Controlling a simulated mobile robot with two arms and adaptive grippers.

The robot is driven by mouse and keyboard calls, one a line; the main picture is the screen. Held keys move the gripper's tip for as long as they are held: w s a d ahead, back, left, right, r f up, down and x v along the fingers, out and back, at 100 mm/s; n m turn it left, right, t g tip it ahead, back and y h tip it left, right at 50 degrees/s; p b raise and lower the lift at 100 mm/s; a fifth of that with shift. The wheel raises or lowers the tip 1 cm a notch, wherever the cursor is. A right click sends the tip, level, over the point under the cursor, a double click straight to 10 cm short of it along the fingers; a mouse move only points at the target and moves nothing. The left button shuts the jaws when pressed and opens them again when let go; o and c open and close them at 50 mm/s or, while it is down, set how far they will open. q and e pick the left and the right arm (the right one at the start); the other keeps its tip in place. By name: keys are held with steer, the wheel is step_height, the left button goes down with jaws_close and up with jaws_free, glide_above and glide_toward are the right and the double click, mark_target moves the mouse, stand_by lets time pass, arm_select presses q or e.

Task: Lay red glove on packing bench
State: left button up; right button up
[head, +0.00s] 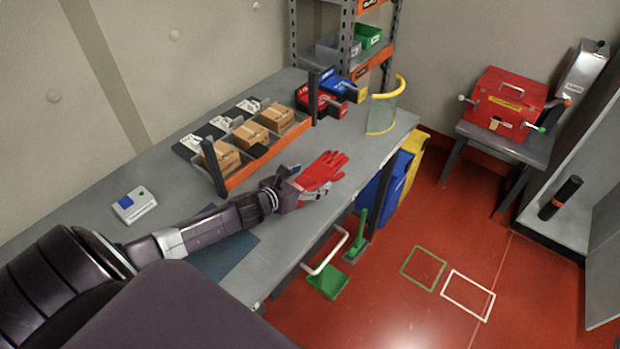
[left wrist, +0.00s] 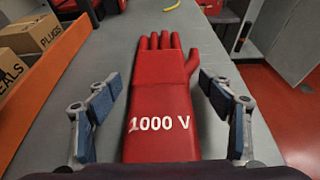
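The red glove (head: 325,168) lies flat on the grey packing bench (head: 172,205), near its front edge. In the left wrist view the glove (left wrist: 160,95) shows "1000 V" on its cuff, with its fingers pointing away from me. My left gripper (head: 303,193) is low over the cuff end of the glove. In the left wrist view its two fingers (left wrist: 163,88) are spread on either side of the glove, with narrow gaps showing. The cuff's near end is hidden by my gripper. My right gripper is not in view.
An orange-edged rack of cardboard boxes (head: 250,134) stands behind the glove. Red and blue bins (head: 340,84) and a yellow-rimmed clear shield (head: 384,110) are at the bench's far end. A small grey device (head: 136,205) sits to the left. Bare bench lies right of the glove.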

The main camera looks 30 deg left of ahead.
arm_select(q)
steer(key=shift+r, duration=0.15)
steer(key=shift+s, duration=0.4)
steer(key=b+v, duration=0.1)
steer(key=v, duration=0.8)
steer(key=shift+s+r, duration=0.2)
steer(key=shift+s, duration=0.15)
steer(key=shift+s+a+r, duration=0.1)
steer(key=shift+s+r, duration=0.3)
steer(key=shift+s, duration=0.25)
